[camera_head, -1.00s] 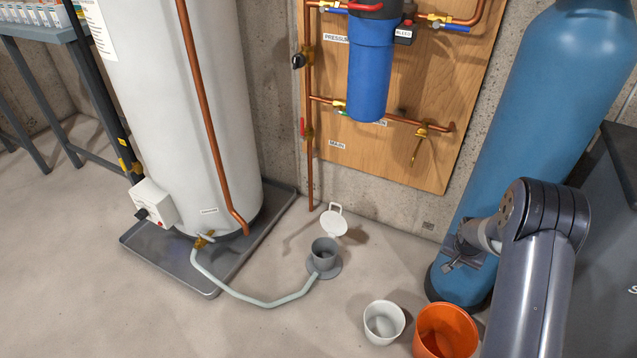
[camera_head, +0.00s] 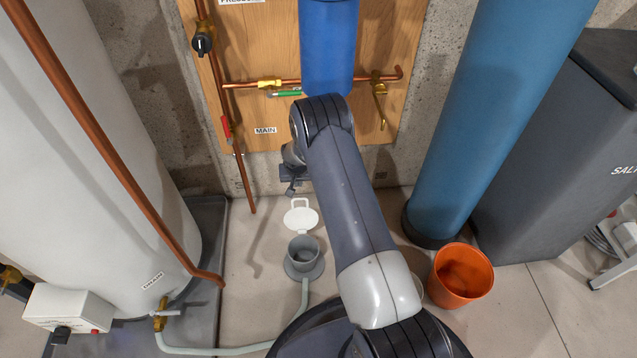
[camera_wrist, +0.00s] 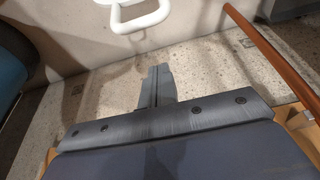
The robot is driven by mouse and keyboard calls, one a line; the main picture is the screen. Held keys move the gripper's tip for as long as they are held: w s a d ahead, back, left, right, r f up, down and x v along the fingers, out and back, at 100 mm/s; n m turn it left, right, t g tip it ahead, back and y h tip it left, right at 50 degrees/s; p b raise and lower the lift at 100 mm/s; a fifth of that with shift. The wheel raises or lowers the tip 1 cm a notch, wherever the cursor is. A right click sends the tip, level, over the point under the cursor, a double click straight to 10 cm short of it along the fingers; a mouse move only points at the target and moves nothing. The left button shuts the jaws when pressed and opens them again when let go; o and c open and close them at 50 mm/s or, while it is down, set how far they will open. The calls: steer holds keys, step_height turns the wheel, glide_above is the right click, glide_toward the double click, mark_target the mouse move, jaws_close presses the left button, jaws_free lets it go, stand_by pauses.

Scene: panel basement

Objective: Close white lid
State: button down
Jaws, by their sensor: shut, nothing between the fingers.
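The white lid (camera_head: 301,217) stands open, tilted up behind the grey floor drain cup (camera_head: 304,252), with its loop handle at the top. The handle (camera_wrist: 141,16) also shows at the top of the wrist view, beyond my fingers. My gripper (camera_head: 291,190) is just above and behind the lid in the head view, partly hidden by my arm. In the wrist view my gripper (camera_wrist: 157,72) is shut and empty, its fingers together and apart from the handle.
A pale hose (camera_head: 304,298) runs into the drain cup from the white tank (camera_head: 70,190) at left. An orange bucket (camera_head: 461,276) and a blue cylinder (camera_head: 490,120) stand at right. Copper pipes (camera_head: 245,185) and the wooden panel (camera_head: 265,60) are behind.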

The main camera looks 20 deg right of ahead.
steer(key=s, duration=0.2)
steer(key=s+a, duration=0.1)
steer(key=shift+s+f+b, duration=0.25)
steer(key=shift+s+b, duration=0.1)
steer(key=shift+s, duration=0.05)
steer(key=shift+d, duration=0.15)
